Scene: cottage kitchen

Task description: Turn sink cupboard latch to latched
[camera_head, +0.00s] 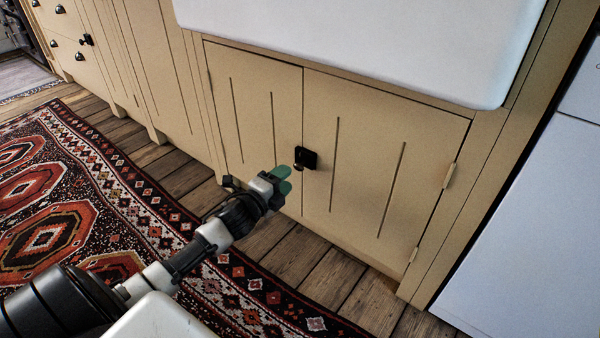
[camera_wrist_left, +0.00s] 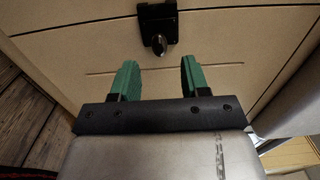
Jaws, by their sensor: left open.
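The sink cupboard latch (camera_head: 306,158) is a small black fitting with a knob, at the seam between the two closed cream cupboard doors (camera_head: 365,130) under the white sink. It also shows at the top middle of the left wrist view (camera_wrist_left: 158,28), its knob hanging below a black plate. My left gripper (camera_head: 284,180) has green fingertips and sits just left of and below the latch in the head view. In the left wrist view its fingers (camera_wrist_left: 157,80) are apart with nothing between them, and the latch lies beyond them. My right gripper is not in view.
The white sink (camera_head: 360,40) overhangs the doors above. A white appliance (camera_head: 530,230) stands at the right. A patterned red rug (camera_head: 60,220) lies on the plank floor (camera_head: 290,255). Drawers with black handles (camera_head: 55,42) are at the far left.

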